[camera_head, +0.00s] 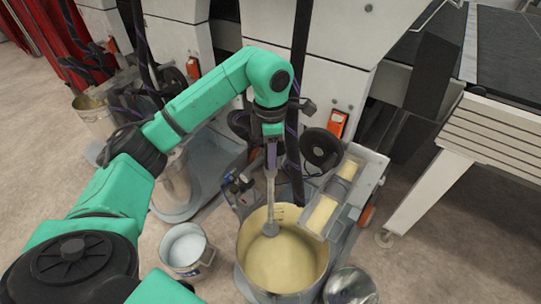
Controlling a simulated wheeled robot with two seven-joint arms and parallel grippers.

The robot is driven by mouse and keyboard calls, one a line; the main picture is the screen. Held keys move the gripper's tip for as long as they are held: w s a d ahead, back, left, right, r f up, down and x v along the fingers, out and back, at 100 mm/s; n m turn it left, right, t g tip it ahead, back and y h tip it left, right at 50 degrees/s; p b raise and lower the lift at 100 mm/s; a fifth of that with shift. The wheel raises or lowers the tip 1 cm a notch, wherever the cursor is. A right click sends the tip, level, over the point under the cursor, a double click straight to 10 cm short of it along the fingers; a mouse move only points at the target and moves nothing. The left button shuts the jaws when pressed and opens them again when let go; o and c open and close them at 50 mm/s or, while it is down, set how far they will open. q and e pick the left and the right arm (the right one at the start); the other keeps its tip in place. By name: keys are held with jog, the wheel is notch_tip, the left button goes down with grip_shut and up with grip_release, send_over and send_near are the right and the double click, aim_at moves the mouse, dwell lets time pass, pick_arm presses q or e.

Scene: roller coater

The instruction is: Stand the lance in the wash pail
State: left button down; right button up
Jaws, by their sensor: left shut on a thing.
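The wash pail (186,251), a small white-grey bucket with pale liquid, stands on the floor to the left of the pot. My right gripper is not in view.
A metal trough with yellow rollers (321,213) stands right of the pot. A shiny round metal bowl (350,287) is at the bottom. White machine panels (310,60) rise behind. Another bucket (95,118) stands far left.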

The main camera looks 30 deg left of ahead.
pick_arm(q)
notch_tip(320, 180, up, 11)
jog(key=p, duration=0.8)
jog(key=shift+p, duration=0.35)
jog(key=shift+f, duration=0.1)
